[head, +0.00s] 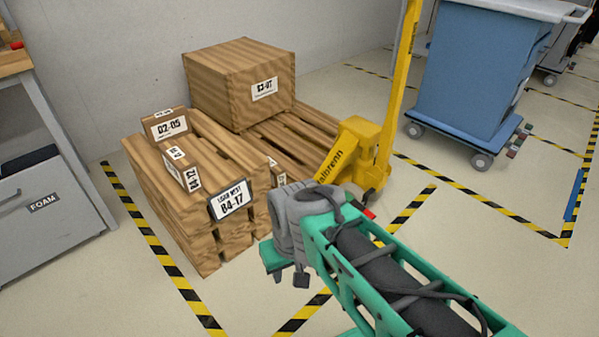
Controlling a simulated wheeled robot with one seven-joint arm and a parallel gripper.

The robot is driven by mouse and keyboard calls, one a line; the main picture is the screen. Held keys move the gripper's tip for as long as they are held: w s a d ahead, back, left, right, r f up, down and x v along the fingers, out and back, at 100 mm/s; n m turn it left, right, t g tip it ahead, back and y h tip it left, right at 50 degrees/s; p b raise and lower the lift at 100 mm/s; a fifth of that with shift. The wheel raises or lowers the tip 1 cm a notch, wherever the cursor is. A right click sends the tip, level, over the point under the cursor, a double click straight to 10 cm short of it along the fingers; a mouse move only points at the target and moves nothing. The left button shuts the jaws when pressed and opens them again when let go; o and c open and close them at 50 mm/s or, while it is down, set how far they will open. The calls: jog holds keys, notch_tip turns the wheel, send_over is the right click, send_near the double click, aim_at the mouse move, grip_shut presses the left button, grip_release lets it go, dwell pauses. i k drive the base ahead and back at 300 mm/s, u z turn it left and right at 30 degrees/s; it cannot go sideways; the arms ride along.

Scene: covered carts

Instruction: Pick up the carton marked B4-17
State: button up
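A framed white plate (230,199), reading something like "LOAD WEST B4-17", is on the near right corner of the slatted wooden stack (200,235); its first character is unclear. It looks like a sign on the stack rather than a separate carton. Small cartons sit on top of the stack: one marked like D2-05 (168,126), and one with a label ending in 12 (182,169). I cannot make out a separate carton with B4-17. My gripper (288,270) is low, just right of the stack's near corner. My wrist partly hides it, and its fingers are unclear.
A large wooden box (240,83) sits on a pallet behind. A yellow pallet jack (365,145) stands right of it. A grey FOAM cabinet (45,215) is at left and a blue covered cart (478,70) at upper right.

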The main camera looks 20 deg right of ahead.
aim_at(278, 173)
jog(key=z, duration=0.4)
jog(key=i, duration=1)
jog(key=u, duration=3.3)
jog(key=k, duration=1.75)
jog(key=z, duration=0.95)
